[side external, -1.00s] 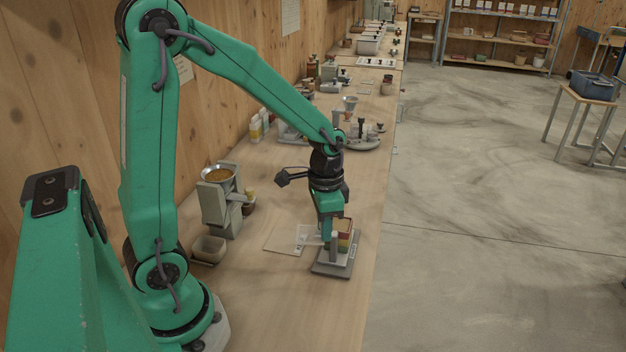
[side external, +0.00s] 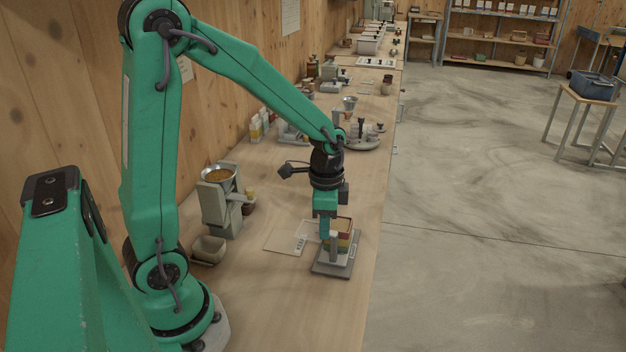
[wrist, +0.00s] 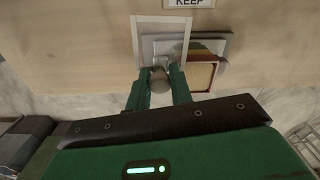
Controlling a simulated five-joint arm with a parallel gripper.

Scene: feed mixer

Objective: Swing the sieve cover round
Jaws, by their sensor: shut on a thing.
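The sieve cover is a clear plate with a pale frame (wrist: 162,19). In the wrist view it reaches away from my fingers and partly overlaps the stand's grey base. In the side view the cover (side external: 309,230) sticks out left of the sieve stack. The stack (side external: 344,235), banded red, yellow and green, stands on a grey base (side external: 331,268). In the wrist view its tan square top (wrist: 202,75) is open to view, right of the cover. My gripper (wrist: 160,90) is shut on a round grey knob (wrist: 160,77) at the cover's near end; its fingers also show in the side view (side external: 326,236).
A card (side external: 283,237) lies on the bench left of the stand; "KEEP" shows in the wrist view (wrist: 189,3). A grey-green machine with a metal bowl (side external: 218,174) and a small bin (side external: 208,248) stand further left. The near bench is clear.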

